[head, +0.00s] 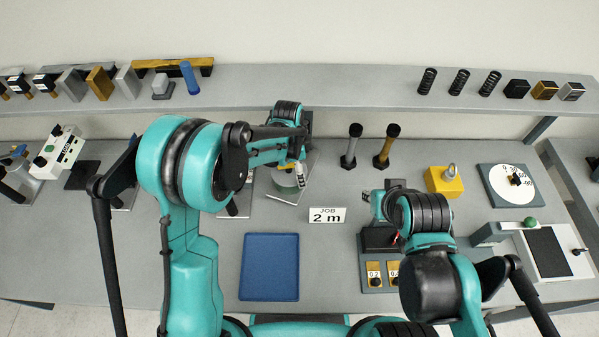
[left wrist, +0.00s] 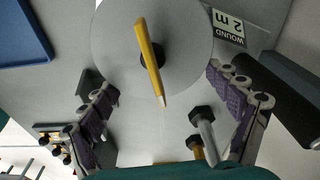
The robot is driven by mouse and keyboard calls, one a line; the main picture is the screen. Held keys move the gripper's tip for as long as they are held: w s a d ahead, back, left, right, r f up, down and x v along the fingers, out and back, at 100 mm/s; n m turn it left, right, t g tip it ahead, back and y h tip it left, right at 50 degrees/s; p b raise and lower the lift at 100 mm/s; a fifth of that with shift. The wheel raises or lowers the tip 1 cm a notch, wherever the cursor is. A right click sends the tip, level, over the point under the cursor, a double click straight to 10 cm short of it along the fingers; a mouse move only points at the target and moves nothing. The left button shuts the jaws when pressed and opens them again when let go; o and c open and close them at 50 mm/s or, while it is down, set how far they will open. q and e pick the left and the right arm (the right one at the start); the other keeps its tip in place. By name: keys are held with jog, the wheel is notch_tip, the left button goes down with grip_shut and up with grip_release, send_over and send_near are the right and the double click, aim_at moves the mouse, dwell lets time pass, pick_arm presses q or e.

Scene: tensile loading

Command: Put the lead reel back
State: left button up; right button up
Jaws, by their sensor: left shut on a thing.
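My left gripper (left wrist: 165,75) has its two padded fingers on opposite sides of a grey round disc, which I take to be the lead reel (left wrist: 115,50). A yellow pointed bar (left wrist: 150,60) lies across its dark hub. A label reading "WOUND 2 m" (left wrist: 229,27) is beside the disc. In the head view my left arm hides much of this spot; a pale green round part (head: 284,180) shows on a grey plate. My right gripper (head: 372,205) is over a dark stand (head: 378,240); its fingers are mostly hidden.
A blue tray (head: 270,267) lies empty at the front. A "JOB 2 m" sign (head: 327,215) stands right of it. Two upright posts (head: 384,147) stand behind. A yellow weight with a ring (head: 444,180) and a white dial (head: 498,190) are at the right. A shelf (head: 330,88) runs along the back.

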pick_arm(q)
jog(key=shift+s+f, duration=0.1)
jog(key=shift+f, duration=1.05)
jog(key=o, duration=1.6)
jog(key=shift+o, duration=0.2)
jog(key=shift+r, duration=0.1)
